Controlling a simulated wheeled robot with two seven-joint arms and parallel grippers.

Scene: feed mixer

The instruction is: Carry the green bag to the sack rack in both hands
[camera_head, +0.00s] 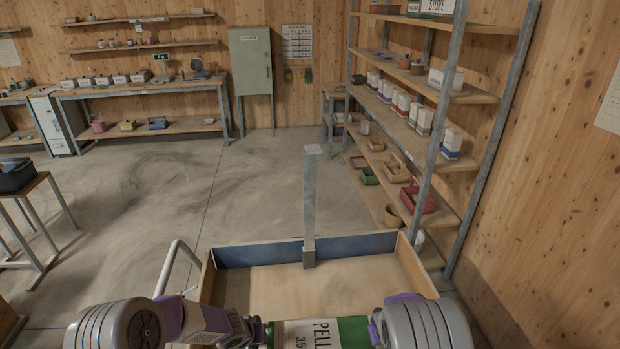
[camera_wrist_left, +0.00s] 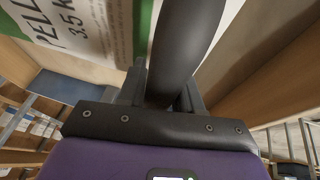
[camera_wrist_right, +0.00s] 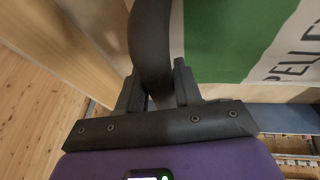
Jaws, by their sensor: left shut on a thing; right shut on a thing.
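Each is shut on a dark curved piece at the bag's end. The bag is at the near side of a wooden box (camera_head: 406,262); I cannot tell whether it touches it. No rack is labelled as the sack rack.
A metal post (camera_head: 309,205) stands at the box's far wall. A white rail (camera_head: 172,262) is at its left. Tall shelves (camera_head: 452,190) with small bags and trays stand close on the right. A workbench (camera_head: 145,90) and cabinet (camera_head: 251,62) are at the back. The middle floor is clear.

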